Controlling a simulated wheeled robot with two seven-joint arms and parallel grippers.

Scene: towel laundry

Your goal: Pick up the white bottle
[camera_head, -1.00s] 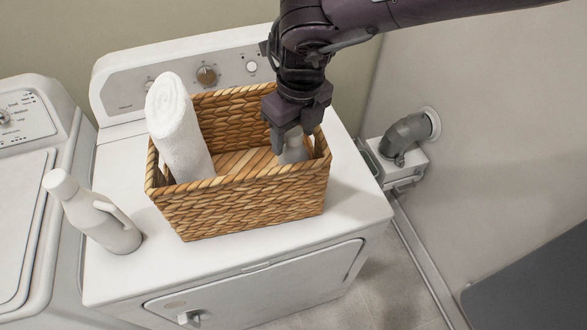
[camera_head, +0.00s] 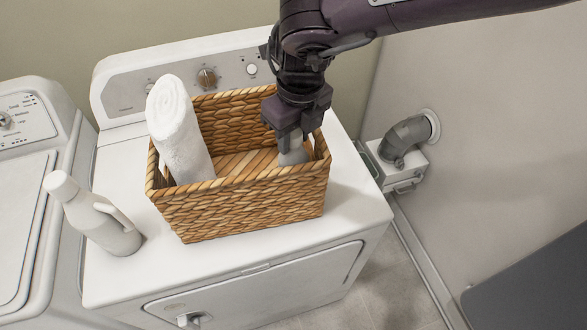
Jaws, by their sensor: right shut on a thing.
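My left gripper is not in view.
A rolled white towel (camera_head: 180,133) stands tilted in the basket's left part. The basket sits on the white dryer (camera_head: 225,255). A second white machine (camera_head: 22,215) is at the left. A grey pipe elbow (camera_head: 402,139) is on the right wall. The dryer top's front edge is clear.

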